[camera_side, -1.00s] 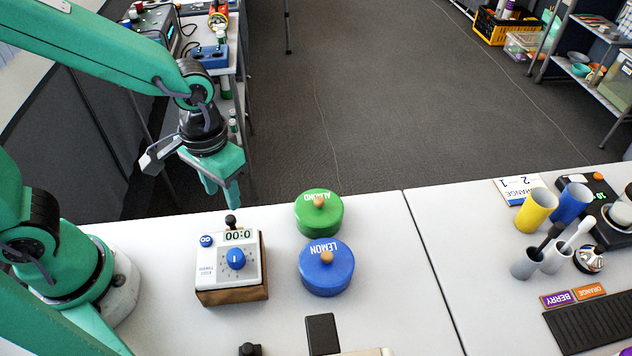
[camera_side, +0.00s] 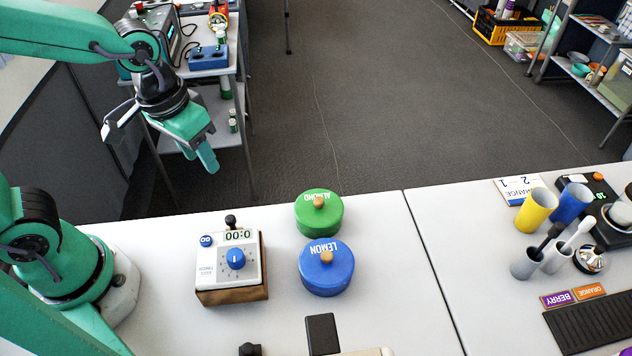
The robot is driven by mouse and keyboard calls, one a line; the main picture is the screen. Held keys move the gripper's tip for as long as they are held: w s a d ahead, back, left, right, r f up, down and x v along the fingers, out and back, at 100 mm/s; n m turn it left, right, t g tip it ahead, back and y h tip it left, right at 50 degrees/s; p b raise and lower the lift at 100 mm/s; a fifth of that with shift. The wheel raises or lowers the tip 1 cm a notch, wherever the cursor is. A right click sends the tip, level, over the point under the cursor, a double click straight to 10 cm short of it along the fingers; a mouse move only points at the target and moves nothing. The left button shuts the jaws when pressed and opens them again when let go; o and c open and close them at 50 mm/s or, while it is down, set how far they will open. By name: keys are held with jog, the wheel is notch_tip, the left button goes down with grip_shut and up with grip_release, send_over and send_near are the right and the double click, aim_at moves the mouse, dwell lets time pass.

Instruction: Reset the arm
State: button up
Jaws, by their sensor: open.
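My gripper (camera_side: 203,150) is at the upper left, raised beyond the far edge of the white table. Its teal jaw points down and to the right, and nothing shows between the fingers. It is apart from everything on the table. My arm reaches in from the left edge, and my base stands on the table at lower left.
A timer box (camera_side: 231,266) with a blue dial stands near my base. A green ALMOND tin (camera_side: 310,221) and a blue LEMON tin (camera_side: 327,275) stand right of it. Cups (camera_side: 538,212) stand at right. A shelf cart (camera_side: 215,72) is behind my gripper.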

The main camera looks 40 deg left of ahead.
jog(key=s+a+r+t, duration=0.3)
jog(key=a+r, duration=0.4)
jog(key=shift+a+r+t+y, duration=0.2)
jog(key=shift+a+t+y, duration=0.05)
jog(key=shift+t+y, duration=0.05)
jog(key=shift+s, duration=0.1)
dwell(0.8)
